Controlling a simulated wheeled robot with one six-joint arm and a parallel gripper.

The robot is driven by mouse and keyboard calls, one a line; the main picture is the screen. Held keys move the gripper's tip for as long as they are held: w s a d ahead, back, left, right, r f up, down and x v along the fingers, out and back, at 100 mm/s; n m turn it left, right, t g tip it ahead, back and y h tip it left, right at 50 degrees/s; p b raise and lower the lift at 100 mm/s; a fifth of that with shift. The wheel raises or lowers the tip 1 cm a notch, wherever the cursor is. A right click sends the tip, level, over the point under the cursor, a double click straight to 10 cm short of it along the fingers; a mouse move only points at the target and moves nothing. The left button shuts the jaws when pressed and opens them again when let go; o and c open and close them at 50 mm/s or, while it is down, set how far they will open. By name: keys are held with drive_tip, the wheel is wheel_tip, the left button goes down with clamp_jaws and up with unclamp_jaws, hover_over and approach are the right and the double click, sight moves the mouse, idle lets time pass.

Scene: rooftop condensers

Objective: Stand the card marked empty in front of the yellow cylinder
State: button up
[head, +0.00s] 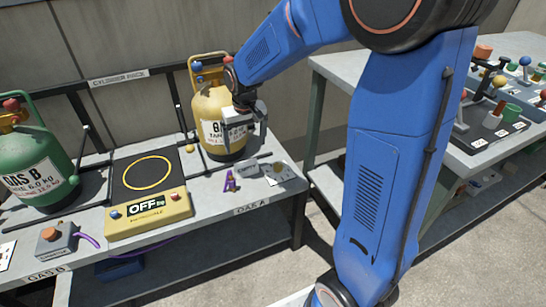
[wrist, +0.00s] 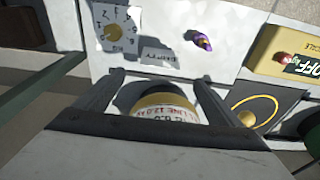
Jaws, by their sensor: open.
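The yellow cylinder (head: 212,103) stands upright at the back of the bench, a white label on its front. The card marked empty (head: 247,169) is a small grey piece on the bench top, in front and right of the cylinder; it also shows in the wrist view (wrist: 158,56), its lettering upside down. I cannot tell how far it is upright. My gripper (head: 244,130) is open at the cylinder's front right, above and behind the card. In the wrist view part of the cylinder (wrist: 165,101) shows between the fingers; I cannot tell whether they touch it.
A white sheet with a round dial (head: 285,171) lies right of the card. A purple and yellow item (head: 230,181) lies to its left. A yellow scale (head: 150,205) reading OFF and a green cylinder (head: 35,165) are further left. A cluttered second bench (head: 340,66) stands right.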

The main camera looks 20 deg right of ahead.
drive_tip(key=s+d+r+t, duration=0.1)
drive_tip(key=s+d+r, duration=0.1)
drive_tip(key=s+r, duration=0.45)
drive_tip(key=s+d+r+t, duration=0.1)
drive_tip(key=s+d+r, duration=0.2)
drive_tip(key=s, duration=0.7)
drive_tip(key=s+d+t, duration=0.1)
drive_tip(key=s+d, duration=0.1)
drive_tip(key=s, duration=1.3)
